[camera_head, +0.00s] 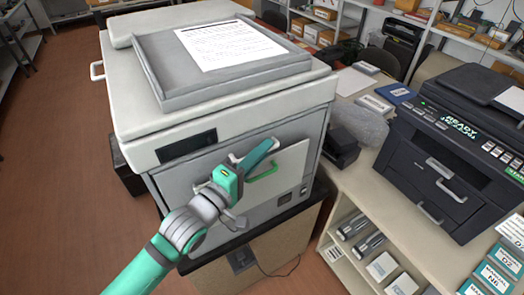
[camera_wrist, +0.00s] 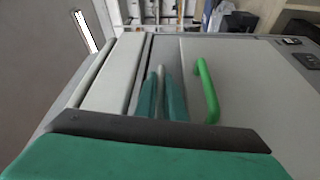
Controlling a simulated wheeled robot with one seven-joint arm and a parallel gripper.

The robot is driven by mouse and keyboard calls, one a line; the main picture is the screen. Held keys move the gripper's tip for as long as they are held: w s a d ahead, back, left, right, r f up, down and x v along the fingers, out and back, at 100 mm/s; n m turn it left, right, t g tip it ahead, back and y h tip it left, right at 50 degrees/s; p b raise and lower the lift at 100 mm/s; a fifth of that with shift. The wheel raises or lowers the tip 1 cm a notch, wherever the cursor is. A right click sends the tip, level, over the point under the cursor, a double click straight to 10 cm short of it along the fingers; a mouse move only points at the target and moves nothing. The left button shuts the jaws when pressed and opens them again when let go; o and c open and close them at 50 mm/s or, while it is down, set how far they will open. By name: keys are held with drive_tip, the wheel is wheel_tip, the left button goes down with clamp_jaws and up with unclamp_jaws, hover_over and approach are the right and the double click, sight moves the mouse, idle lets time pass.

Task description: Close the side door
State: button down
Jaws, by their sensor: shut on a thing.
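The side door (camera_head: 287,168) is a pale panel on the front face of the big grey copier, with a green handle (camera_head: 262,172). The door (camera_wrist: 235,70) and its green handle (camera_wrist: 208,92) also show in the wrist view. My gripper (camera_head: 268,147) reaches across the door's upper left part, just above the green handle in the picture. In the wrist view my gripper (camera_wrist: 162,75) has its teal fingers close together on a thin pale part, left of the green handle and apart from it. My gripper and arm hide the door's lower left part. I cannot tell whether the door is flush.
The copier (camera_head: 120,105) stands on a dark-topped cabinet (camera_head: 275,240), with a printed sheet (camera_head: 228,45) on its lid. To the right, a black printer (camera_head: 450,150) stands on a pale counter (camera_head: 370,170). Open floor (camera_head: 60,150) lies to the left.

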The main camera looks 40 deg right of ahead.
drive_tip(key=shift+w+a+r, duration=0.1)
drive_tip(key=shift+w, duration=0.2)
drive_tip(key=c, duration=2.1)
unclamp_jaws()
drive_tip(key=shift+w, duration=0.1)
drive_tip(key=shift+a+f, duration=0.2)
drive_tip(key=shift+a, duration=0.35)
drive_tip(key=shift+s+a+f, duration=0.1)
drive_tip(key=shift+s+a, duration=0.25)
drive_tip(key=shift+a, duration=1.25)
drive_tip(key=shift+s+a, duration=0.3)
drive_tip(key=shift+a, duration=1.25)
drive_tip(key=shift+s+a+f, duration=0.1)
drive_tip(key=shift+s+a, duration=0.25)
drive_tip(key=shift+a, duration=1.25)
